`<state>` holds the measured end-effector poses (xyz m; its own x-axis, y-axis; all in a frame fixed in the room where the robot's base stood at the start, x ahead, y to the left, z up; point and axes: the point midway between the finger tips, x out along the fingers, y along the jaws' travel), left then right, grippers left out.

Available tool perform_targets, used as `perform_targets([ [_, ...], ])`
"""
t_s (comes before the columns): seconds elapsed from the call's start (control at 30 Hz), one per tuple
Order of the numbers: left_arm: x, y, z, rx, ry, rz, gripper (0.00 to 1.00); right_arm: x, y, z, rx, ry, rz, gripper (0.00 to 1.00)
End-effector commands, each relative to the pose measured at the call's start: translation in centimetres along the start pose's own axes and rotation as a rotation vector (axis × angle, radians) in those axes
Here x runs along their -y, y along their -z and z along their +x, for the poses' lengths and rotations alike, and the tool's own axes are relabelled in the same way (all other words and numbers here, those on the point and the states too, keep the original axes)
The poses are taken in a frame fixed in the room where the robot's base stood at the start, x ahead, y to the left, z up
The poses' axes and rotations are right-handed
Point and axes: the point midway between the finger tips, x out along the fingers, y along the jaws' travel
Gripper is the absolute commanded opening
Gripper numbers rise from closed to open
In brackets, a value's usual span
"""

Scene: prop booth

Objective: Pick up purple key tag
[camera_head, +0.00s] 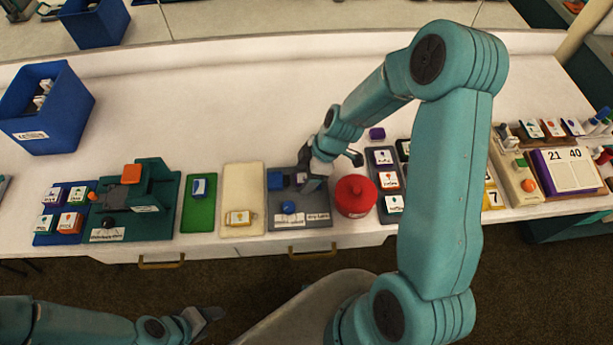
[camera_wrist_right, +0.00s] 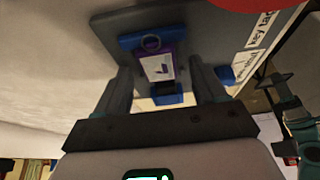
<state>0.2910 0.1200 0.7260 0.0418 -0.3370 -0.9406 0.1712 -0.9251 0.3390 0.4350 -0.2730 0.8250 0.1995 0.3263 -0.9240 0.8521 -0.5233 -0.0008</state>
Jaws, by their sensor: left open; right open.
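The purple key tag (camera_wrist_right: 158,66), with a white label and a ring, shows in the right wrist view at the grey board (camera_wrist_right: 195,40), against blue parts. My right gripper (camera_wrist_right: 160,72) is open, its two fingers on either side of the tag in that view; I cannot tell whether they touch it. In the head view my right gripper (camera_head: 333,170) is low over the grey board (camera_head: 290,221) and largely hides the tag. My left gripper (camera_head: 207,318) is open and empty at the lower left, in front of the counter.
A red round jar (camera_head: 355,198) stands close to the right of the grey board. A blue ball (camera_head: 288,207) lies on the board. A cream board (camera_head: 243,190) and a green board (camera_head: 198,216) lie to the left. A blue bin (camera_head: 47,108) stands further left. The counter behind the boards is mostly clear.

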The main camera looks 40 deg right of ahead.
Motion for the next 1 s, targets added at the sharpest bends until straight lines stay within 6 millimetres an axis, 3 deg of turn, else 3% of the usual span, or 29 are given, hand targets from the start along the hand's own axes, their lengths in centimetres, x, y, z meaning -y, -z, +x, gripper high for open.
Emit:
perform_targets([
  [0.17,0.0,0.0,0.0,0.0,0.0,0.0,0.59,0.0,0.0,0.0,0.0,-0.001,-0.001,0.7],
  [0.3,0.0,0.0,0.0,0.0,0.0,0.0,0.59,0.0,0.0,0.0,0.0,0.0,-0.001,0.25],
  [0.37,0.0,0.0,0.0,0.0,0.0,0.0,0.59,0.0,0.0,0.0,0.0,0.0,-0.001,0.1],
  [0.77,0.0,0.0,0.0,0.0,0.0,0.0,0.59,-0.1,0.3,-0.8,-0.001,-0.002,-0.003,0.1],
  [0.87,0.0,0.0,0.0,0.0,0.0,0.0,0.59,-0.1,0.8,-2.1,-0.001,-0.004,-0.004,0.1],
  [1.0,0.0,0.0,0.1,0.0,0.0,0.0,0.59,-0.2,2.3,-5.5,-0.002,-0.009,-0.006,0.1],
])
